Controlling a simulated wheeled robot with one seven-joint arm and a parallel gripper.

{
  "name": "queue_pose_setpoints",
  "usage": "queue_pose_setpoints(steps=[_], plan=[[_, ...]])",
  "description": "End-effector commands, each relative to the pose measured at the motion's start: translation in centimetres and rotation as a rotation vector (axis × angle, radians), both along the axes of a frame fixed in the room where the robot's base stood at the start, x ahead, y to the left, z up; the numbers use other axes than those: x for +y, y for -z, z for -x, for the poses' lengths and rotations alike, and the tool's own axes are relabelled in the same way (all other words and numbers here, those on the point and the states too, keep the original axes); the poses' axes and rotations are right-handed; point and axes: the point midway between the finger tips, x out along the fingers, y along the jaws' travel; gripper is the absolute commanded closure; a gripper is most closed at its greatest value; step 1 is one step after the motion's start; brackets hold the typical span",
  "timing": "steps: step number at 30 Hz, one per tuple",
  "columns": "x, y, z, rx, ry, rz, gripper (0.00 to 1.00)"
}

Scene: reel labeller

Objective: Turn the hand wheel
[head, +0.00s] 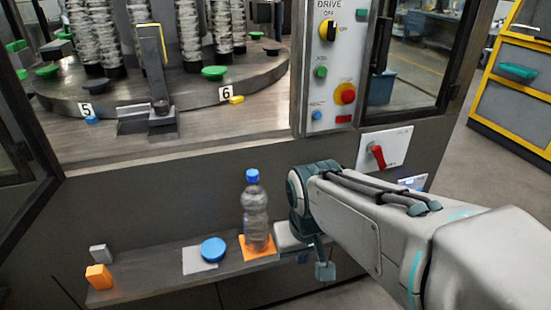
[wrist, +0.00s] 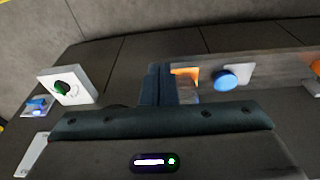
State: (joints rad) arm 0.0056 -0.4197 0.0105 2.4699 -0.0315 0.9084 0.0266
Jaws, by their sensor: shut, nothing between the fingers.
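No hand wheel can be clearly made out in either view. A red turning handle (head: 377,156) sits on a white plate (head: 400,140) on the machine's front, right of my gripper in the head view. The wrist view shows a white box (wrist: 82,85) with a dark green knob (wrist: 65,88) at left, apart from my fingers. My gripper (wrist: 158,80) is shut and empty, its fingers together. In the head view my gripper (head: 325,271) is low in front of the machine, right of the bottle, partly hidden by my arm.
A low shelf (head: 150,285) carries a clear bottle (head: 256,215) on an orange pad (head: 262,254), a blue disc (head: 213,250) and an orange block (head: 98,277). A control panel (head: 326,70) with a red button (head: 345,93) is above. Open floor (head: 450,170) lies at right.

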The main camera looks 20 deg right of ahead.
Motion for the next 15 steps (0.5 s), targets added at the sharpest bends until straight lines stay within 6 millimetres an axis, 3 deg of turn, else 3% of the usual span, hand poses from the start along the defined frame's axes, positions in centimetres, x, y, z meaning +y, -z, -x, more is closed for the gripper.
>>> queue_pose_setpoints(steps=[5, 9, 15], plan=[[-3.0, -2.6, -5.8, -0.040, 0.052, 0.167, 1.00], [-5.2, -4.5, -11.7, -0.103, 0.074, 0.294, 1.00], [-6.8, -6.1, -17.9, -0.190, 0.084, 0.382, 1.00]])
